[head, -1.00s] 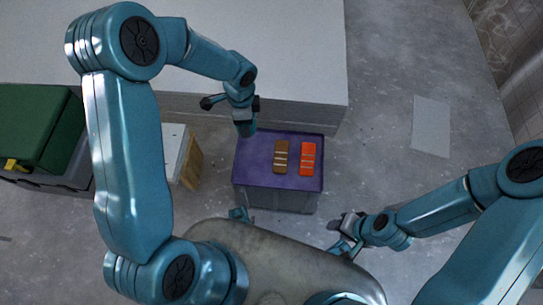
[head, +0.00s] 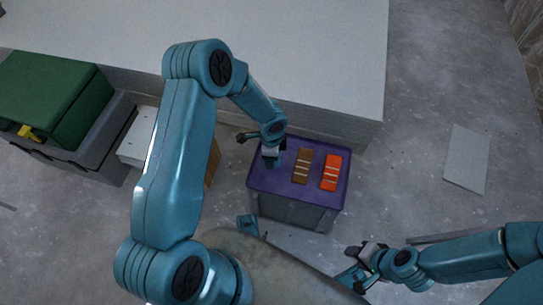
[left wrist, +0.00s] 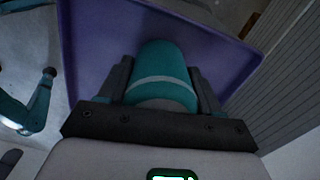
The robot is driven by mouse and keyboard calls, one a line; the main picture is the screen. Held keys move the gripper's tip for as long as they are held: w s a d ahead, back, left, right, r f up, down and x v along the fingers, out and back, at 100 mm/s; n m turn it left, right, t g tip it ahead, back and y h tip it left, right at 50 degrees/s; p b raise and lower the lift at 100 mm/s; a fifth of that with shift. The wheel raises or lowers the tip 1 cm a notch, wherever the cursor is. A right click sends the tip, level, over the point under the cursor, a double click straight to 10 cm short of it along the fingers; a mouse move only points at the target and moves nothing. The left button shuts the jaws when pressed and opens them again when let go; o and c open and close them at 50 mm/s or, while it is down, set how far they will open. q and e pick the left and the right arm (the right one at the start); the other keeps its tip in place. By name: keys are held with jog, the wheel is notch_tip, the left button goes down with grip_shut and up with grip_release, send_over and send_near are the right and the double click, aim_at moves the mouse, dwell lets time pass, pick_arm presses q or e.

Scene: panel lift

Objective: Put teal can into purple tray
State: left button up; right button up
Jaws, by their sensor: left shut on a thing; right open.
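The teal can (left wrist: 162,72) with a pale band shows in the left wrist view between the fingers of my left gripper (left wrist: 163,85). That gripper is shut on it. In the head view my left gripper (head: 271,152) is over the left back part of the purple tray (head: 270,184), and the can is mostly hidden there. I cannot tell whether the can touches the tray floor. The purple tray also fills much of the left wrist view (left wrist: 90,40). My right gripper (head: 358,268) is open and empty, to the right of the tray and nearer my body.
A brown bar (head: 302,166) and an orange bar (head: 331,172) lie in the tray's middle and right. A white table (head: 310,50) stands behind it. A green box (head: 50,95) on a grey bin is at left. A flat grey panel (head: 467,160) lies on the floor at right.

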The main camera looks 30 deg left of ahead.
pick_arm(q)
jog(key=shift+f, duration=0.25)
jog(key=o, duration=1.2)
jog(key=shift+r, duration=0.15)
